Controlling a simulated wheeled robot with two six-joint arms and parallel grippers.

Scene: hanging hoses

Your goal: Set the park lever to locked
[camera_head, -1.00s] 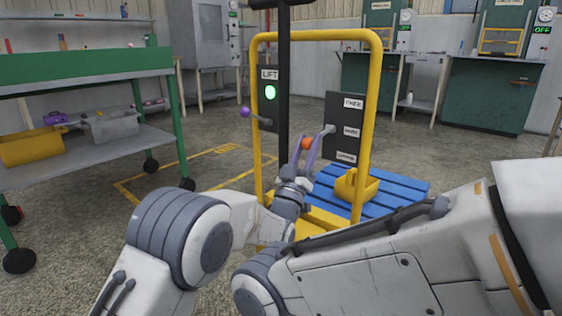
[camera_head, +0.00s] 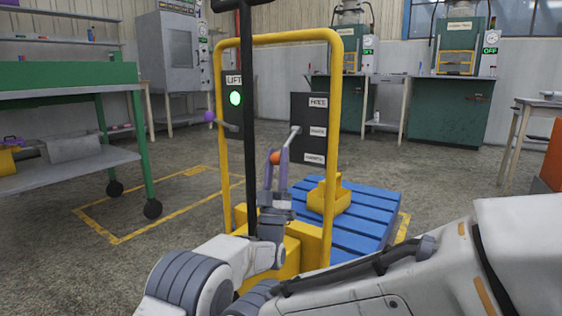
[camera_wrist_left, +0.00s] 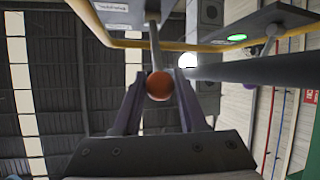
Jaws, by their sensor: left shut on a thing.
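The park lever is a grey rod with an orange ball knob (camera_head: 275,157), on the black panel (camera_head: 309,145) of a yellow cart frame. The rod slopes down and left from the panel, and the knob is about level with the lowest of three labels. The top label reads FREE; the lower two are blurred. My left gripper (camera_head: 276,168) points up and is shut on the knob, a finger on each side. In the left wrist view the knob (camera_wrist_left: 160,86) sits between the fingertips, the rod beyond it. My right gripper is out of view.
A LIFT panel (camera_head: 232,107) with a green light and a purple-knobbed lever (camera_head: 209,116) is left of the dark post (camera_head: 249,150). The yellow frame (camera_head: 335,130) surrounds the panels. A blue slatted deck (camera_head: 365,215) with a yellow caddy (camera_head: 338,196) lies behind.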

